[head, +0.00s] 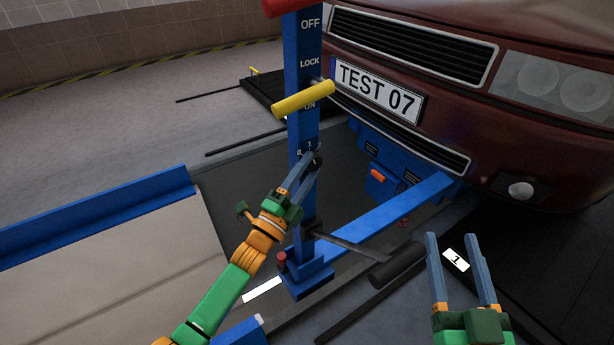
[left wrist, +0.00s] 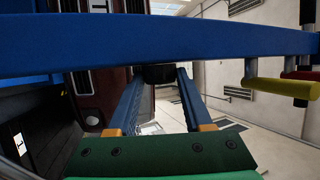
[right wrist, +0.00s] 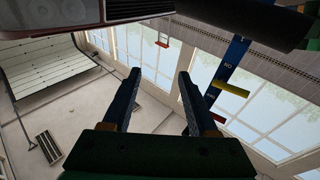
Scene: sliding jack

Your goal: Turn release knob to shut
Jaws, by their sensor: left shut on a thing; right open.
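The blue jack column (head: 301,190) stands upright in the middle of the head view, with small white marks "0" and "1" beside the black release knob (head: 316,161). My left gripper (head: 308,158) is shut on this knob. The left wrist view shows the dark knob (left wrist: 158,73) between the fingertips against the blue column (left wrist: 150,40). Its pointing direction is unclear because my fingers cover part of it. My right gripper (head: 451,236) is open and empty, low at the right. It also shows open in the right wrist view (right wrist: 159,75).
A yellow lever (head: 303,98) sticks out of the column between "LOCK" and "ON". A black-gripped pump handle (head: 397,265) extends near my right gripper. A red car (head: 450,120) with plate "TEST 07" stands behind. A blue-edged ramp (head: 100,215) lies left.

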